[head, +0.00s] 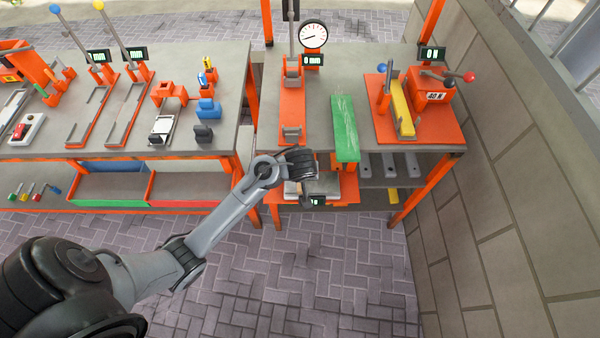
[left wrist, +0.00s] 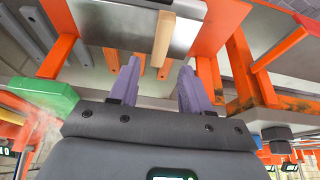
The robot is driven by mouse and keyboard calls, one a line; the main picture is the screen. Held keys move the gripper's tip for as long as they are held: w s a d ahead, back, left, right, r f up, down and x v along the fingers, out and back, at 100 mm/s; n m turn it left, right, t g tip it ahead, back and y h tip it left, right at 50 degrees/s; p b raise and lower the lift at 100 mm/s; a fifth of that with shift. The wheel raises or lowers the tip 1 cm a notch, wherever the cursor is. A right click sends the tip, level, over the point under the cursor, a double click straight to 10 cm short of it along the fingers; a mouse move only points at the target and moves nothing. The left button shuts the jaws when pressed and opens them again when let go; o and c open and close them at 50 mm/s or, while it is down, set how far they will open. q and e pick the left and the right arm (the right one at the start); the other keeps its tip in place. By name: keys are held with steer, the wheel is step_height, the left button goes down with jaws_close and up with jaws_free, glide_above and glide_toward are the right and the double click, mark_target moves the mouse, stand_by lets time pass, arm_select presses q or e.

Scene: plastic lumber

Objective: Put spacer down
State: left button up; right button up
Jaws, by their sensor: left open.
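My left gripper (head: 318,184) reaches to the lower level of the right bench, over a metal plate (head: 293,188) with a small display. In the left wrist view its two purple fingers (left wrist: 158,78) are apart, with nothing clamped between them. A tan bar (left wrist: 162,38), which looks like the spacer, lies against the metal plate (left wrist: 205,35) just beyond the fingertips. It appears apart from both fingers. The hand hides this bar in the head view. My right gripper is not in view.
A green board (head: 345,128) overhangs the bench's front edge close to the left hand. Grey bars (head: 388,165) and a yellow bar (head: 392,196) are beneath the bench at right. An orange press with a gauge (head: 313,35) and a clamp fixture (head: 430,97) stand on top.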

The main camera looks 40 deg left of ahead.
arm_select(q)
steer(key=p+v, duration=0.1)
steer(key=v, duration=0.4)
steer(key=s+d+m+h, duration=0.1)
steer(key=s+d+m, duration=0.2)
steer(key=s, duration=0.7)
steer(key=s+d+m+h, duration=0.2)
steer(key=s+d+m, duration=0.2)
steer(key=s+m, duration=0.3)
steer(key=s, duration=0.3)
steer(key=shift+f, duration=0.4)
arm_select(e)
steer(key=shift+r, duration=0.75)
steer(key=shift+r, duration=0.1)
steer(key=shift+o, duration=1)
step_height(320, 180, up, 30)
steer(key=p, duration=3)
arm_select(q)
step_height(320, 180, up, 30)
